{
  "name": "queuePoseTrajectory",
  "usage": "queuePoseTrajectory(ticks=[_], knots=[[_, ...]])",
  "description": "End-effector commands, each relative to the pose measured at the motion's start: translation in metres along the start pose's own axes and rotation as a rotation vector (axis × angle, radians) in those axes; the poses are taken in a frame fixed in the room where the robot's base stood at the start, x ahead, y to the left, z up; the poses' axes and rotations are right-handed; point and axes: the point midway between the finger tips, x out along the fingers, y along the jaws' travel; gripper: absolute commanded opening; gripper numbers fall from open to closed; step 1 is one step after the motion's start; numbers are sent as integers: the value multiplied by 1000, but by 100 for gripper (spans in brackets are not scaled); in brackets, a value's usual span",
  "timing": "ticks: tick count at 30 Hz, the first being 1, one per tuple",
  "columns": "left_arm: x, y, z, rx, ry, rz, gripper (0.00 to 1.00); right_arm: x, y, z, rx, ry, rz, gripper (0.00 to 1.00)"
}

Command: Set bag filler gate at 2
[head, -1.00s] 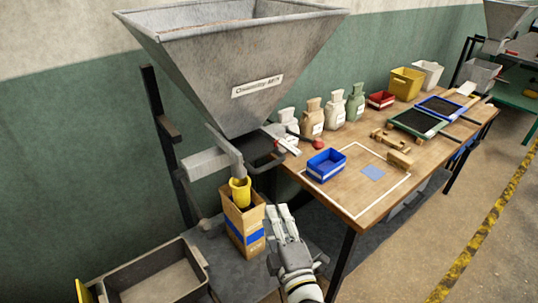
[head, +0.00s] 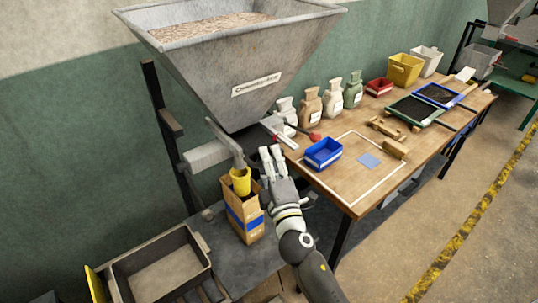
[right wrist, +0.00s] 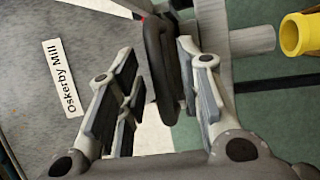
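The bag filler is a big grey metal hopper (head: 225,75) with a pale label. Below it is a grey pipe with a yellow spout (head: 240,181), over an open brown bag with a blue band (head: 243,215). My right gripper (head: 270,152) is beneath the hopper, right of the spout. In the right wrist view a dark loop-shaped handle (right wrist: 163,70) stands between the open fingers of my right gripper (right wrist: 156,52); I cannot tell whether they touch it. The gate's setting marks cannot be read. My left gripper is out of view.
The wooden table (head: 345,190) on the right holds a blue bin (head: 323,154), several filled bags, sieves and a yellow bin (head: 404,70). A grey tray (head: 160,275) lies at lower left. A dark post (head: 170,130) stands left of the pipe.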

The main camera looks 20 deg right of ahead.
Motion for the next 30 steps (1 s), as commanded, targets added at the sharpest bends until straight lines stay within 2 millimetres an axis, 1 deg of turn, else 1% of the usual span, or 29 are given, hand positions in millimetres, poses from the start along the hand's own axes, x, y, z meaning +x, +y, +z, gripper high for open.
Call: queuePoseTrajectory(ticks=[3,11,12,18,20,28,30], knots=[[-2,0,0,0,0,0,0,6,0,0,0,0,0,34],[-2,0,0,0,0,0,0,7,0,0,1,0,0,34],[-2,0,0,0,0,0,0,7,0,0,1,0,0,32],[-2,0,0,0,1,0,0,7,0,0,1,0,-1,7],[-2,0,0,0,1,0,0,7,0,0,1,0,-1,0],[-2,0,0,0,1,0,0,7,-1,0,1,0,-1,0],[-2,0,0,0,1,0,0,4,-1,1,1,0,-2,0]])
